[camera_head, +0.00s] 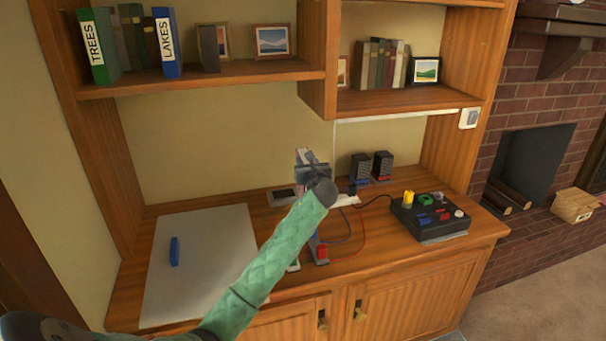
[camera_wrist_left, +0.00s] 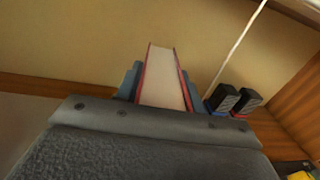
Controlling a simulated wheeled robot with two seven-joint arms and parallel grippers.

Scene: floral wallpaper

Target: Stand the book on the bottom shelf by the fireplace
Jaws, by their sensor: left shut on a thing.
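My left gripper (camera_head: 310,168) is raised above the middle of the wooden counter, in front of the back wall. In the left wrist view the left gripper (camera_wrist_left: 162,85) is shut on a book (camera_wrist_left: 162,75) with red cover edges and pale pages. The book stands up from between the two fingers. In the head view the arm and gripper hide most of it. The lower shelf on the fireplace side (camera_head: 410,102) is above and to the right of the gripper. It carries a row of books (camera_head: 380,64) and a framed picture (camera_head: 425,71). My right gripper is not in view.
A higher shelf (camera_head: 210,77) at left holds books and frames. The counter carries a grey mat (camera_head: 205,240) with a blue block (camera_head: 174,251), a black control box (camera_head: 430,216), two dark speaker-like blocks (camera_head: 371,167) and cables. The brick fireplace (camera_head: 540,160) is at right.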

